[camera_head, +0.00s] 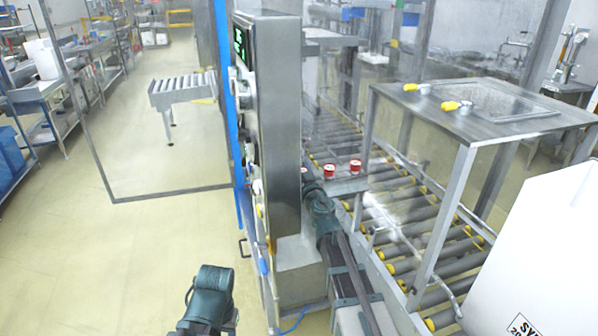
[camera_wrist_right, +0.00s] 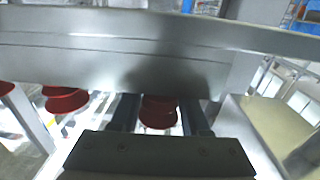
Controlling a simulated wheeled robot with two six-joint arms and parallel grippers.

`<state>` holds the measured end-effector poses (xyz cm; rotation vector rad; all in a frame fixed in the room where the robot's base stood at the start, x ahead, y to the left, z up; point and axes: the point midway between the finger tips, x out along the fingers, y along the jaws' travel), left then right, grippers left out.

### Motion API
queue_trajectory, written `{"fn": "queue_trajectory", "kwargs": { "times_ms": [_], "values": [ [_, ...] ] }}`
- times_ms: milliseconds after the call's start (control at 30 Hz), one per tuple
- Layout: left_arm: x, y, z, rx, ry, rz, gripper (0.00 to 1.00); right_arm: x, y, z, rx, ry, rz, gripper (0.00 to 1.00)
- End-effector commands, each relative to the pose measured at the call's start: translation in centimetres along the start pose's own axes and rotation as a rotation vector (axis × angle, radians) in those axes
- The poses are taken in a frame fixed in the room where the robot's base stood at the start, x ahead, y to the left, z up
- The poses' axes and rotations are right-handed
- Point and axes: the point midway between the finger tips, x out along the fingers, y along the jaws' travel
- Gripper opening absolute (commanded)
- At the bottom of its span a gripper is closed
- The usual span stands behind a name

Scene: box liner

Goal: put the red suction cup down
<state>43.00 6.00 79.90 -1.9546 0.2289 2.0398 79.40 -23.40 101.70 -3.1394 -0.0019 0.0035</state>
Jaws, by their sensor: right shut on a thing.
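In the right wrist view, my right gripper (camera_wrist_right: 159,122) is shut on a red suction cup (camera_wrist_right: 158,112), which sits between its two dark fingers. The cup is close to a grey metal bar; I cannot tell whether they touch. In the head view my right arm reaches forward beside the control cabinet, and its fingertips are hard to make out there. Two other red suction cups, one (camera_head: 329,170) and another (camera_head: 355,166), show to the right of the arm's end. Part of my left arm shows at the bottom, with its gripper out of view.
The steel control cabinet (camera_head: 275,120) stands close on the left of my right arm. A roller conveyor (camera_head: 410,225) runs to the right, under a steel-topped frame (camera_head: 480,112). A white box (camera_head: 545,245) is at the right edge. Open floor (camera_head: 150,240) lies left of the cabinet.

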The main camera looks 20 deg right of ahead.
Motion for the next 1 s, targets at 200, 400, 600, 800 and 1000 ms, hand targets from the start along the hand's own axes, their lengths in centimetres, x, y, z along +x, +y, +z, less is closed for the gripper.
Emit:
{"fn": "queue_trajectory", "kwargs": {
  "times_ms": [200, 400, 600, 800, 1000],
  "values": [
    [0.7, 0.1, 0.0, 0.000, 0.000, 0.000, 0.49, 0.0, 0.0, 0.7, 0.000, 0.000, 0.000, 0.48],
    [0.6, 0.1, 0.0, 0.000, 0.000, 0.000, 0.49, 0.0, 0.0, 0.6, 0.000, 0.000, 0.000, 0.76],
    [0.6, 0.1, 0.0, 0.000, 0.000, 0.000, 0.49, 0.0, 0.0, 0.6, 0.000, 0.000, 0.000, 0.76],
    [0.1, 0.0, 0.0, 0.000, 0.000, 0.000, 0.49, 0.0, 0.0, 0.1, 0.000, 0.000, 0.000, 0.76],
    [-0.1, 0.0, 0.0, 0.000, 0.000, 0.000, 0.49, -1.8, 0.0, -0.1, 0.000, 0.000, 0.000, 0.76]
  ]
}}
